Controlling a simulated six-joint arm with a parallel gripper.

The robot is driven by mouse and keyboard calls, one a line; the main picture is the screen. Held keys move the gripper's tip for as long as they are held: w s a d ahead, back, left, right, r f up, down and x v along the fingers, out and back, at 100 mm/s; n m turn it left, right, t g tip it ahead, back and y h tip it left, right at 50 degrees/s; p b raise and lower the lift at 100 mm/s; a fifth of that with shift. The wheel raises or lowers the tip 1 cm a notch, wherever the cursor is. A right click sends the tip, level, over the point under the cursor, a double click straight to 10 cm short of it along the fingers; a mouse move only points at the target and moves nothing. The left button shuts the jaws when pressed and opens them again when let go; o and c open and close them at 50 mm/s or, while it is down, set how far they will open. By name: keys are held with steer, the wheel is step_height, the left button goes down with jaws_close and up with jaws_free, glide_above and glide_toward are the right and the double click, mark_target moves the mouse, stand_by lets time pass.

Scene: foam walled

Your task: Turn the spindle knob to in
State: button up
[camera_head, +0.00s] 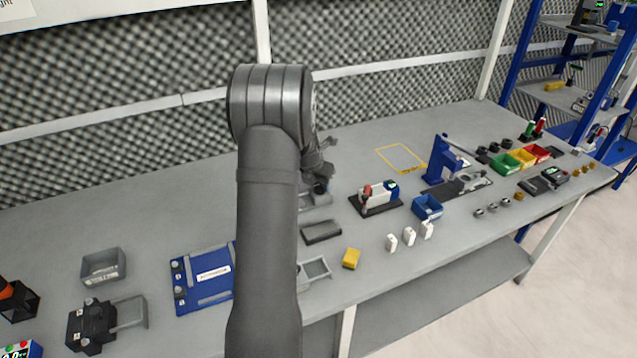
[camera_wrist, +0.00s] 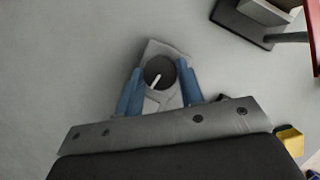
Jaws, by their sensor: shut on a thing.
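The spindle knob (camera_wrist: 160,72) is a dark round knob with a white pointer line, seen from above in the wrist view. It sits on a grey block-like base (camera_wrist: 166,48). My gripper (camera_wrist: 160,82) has its two blue fingers on either side of the knob, shut on it. The pointer line runs from near the knob's middle toward the lower left in the wrist view. No "in" mark is legible. In the head view my gripper (camera_head: 318,180) is small and partly hidden behind my arm, over a grey device (camera_head: 316,200) on the bench.
A device with a red lever (camera_head: 378,197) stands to the right of my gripper. A dark flat block (camera_head: 321,232) and a yellow block (camera_head: 351,258) lie in front. A blue fixture plate (camera_head: 203,280) is at left. The bench behind is mostly clear.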

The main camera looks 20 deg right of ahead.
steer(key=shift+n, duration=0.6)
steer(key=shift+t, duration=0.3)
steer(key=o, duration=1)
steer(key=shift+y, duration=0.3)
steer(key=v, duration=1.7)
steer(key=shift+a+r, duration=0.15)
steer(key=shift+r, duration=0.05)
steer(key=shift+f, duration=0.1)
steer(key=x, duration=1.7)
steer(key=shift+d+f, duration=0.1)
steer(key=shift+d, duration=0.1)
